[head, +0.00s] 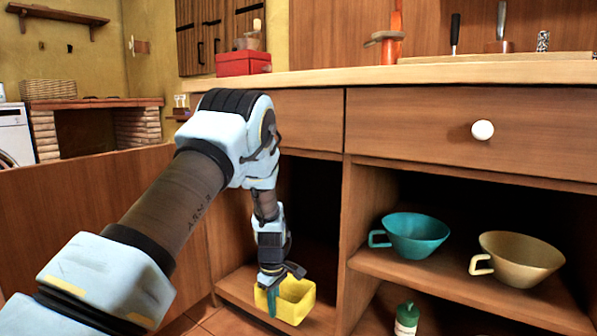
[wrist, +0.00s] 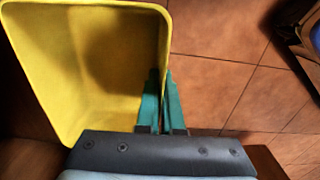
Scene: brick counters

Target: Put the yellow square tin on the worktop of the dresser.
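The yellow square tin (head: 296,303) is open at the top and shows at the front of the dresser's lower left open compartment. I cannot tell whether it rests on the compartment's bottom board or hangs just above it. My gripper (head: 271,300) points down at the tin's left side. In the wrist view the tin (wrist: 85,70) fills the upper left, and my gripper (wrist: 163,85) has one teal finger inside it and one outside, closed on its wall. The dresser's worktop (head: 330,78) is well above, over the drawers.
On the worktop stand a red box (head: 243,63) at the left and a board (head: 500,58) at the right. A teal cup (head: 415,236) and a tan cup (head: 520,260) sit on the right shelf. A green-capped bottle (head: 406,320) is below.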

